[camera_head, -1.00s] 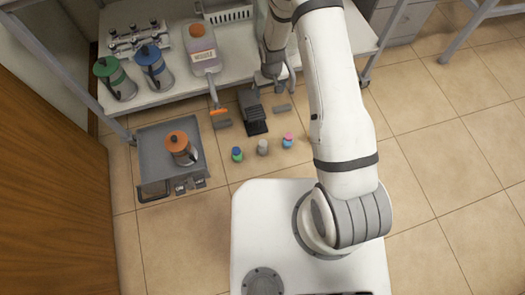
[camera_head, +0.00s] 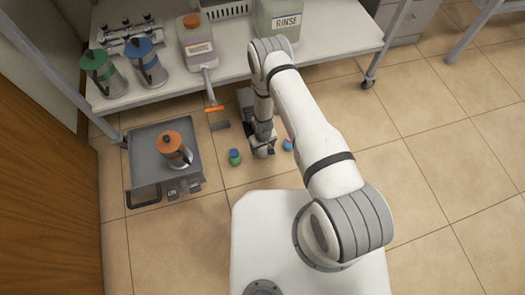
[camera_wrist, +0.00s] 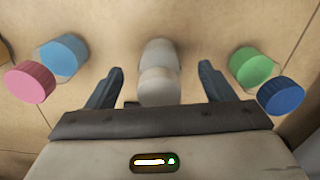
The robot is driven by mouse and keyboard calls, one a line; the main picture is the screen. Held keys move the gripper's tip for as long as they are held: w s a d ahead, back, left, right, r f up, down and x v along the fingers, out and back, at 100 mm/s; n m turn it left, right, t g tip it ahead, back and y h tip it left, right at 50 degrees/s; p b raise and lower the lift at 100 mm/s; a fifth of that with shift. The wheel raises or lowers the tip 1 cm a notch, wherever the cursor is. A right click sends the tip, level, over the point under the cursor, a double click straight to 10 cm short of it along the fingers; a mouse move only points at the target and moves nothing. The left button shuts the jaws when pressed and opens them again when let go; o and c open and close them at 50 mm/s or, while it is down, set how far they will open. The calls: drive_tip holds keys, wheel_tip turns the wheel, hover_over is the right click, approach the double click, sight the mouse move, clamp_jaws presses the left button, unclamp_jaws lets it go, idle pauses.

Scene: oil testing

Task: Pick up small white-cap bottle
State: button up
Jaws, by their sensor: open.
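The small white-cap bottle (camera_wrist: 158,60) is in the middle of the wrist view, grey-white with its pale cap toward the camera. My gripper (camera_wrist: 160,69) is open, with one dark finger on each side of this bottle and a visible gap to it on both sides. In the head view my gripper (camera_head: 263,150) is low by the row of small bottles, and the white-cap bottle is hidden by it or cannot be made out.
A green bottle with a blue cap (camera_head: 235,157) stands left of my gripper, and a blue one with a pink cap (camera_head: 288,144) stands right. An orange-lidded container (camera_head: 174,150) is on a grey tray (camera_head: 143,168). The white shelf (camera_head: 238,68) stands behind, holding jugs.

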sight(263, 151)
wheel_tip(263, 151, down, 4)
drive_tip(key=shift+w+f+b, duration=0.15)
drive_tip(key=shift+b, duration=0.65)
drive_tip(key=shift+c, duration=0.2)
drive_tip(key=c, duration=1.2)
